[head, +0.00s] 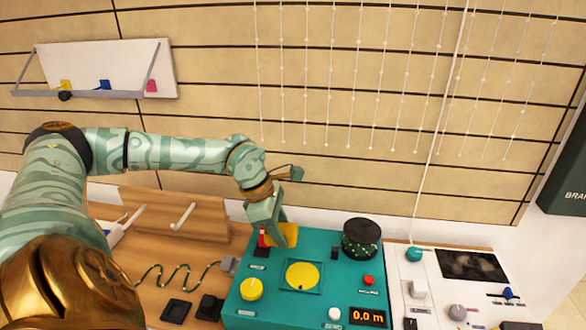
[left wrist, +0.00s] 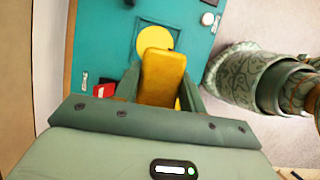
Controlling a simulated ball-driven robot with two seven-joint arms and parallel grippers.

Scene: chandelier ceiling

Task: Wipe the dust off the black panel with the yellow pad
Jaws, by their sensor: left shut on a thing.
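The yellow pad (head: 289,233) is in my left gripper (head: 272,232), which is shut on it above the back left part of the teal console. In the left wrist view the pad (left wrist: 162,77) sticks out between the two green fingers (left wrist: 160,88). The black panel (head: 470,265) lies on the white-topped unit at the right, well away from the pad. Pale specks show on its dark face. My right gripper is not in view.
The teal console (head: 240,308) carries a yellow disc (head: 302,276), a yellow knob (head: 251,289), a red button (head: 369,280) and a display. A dark round object (head: 361,238) stands at its back right, between pad and panel. Beaded strings (head: 331,90) hang behind.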

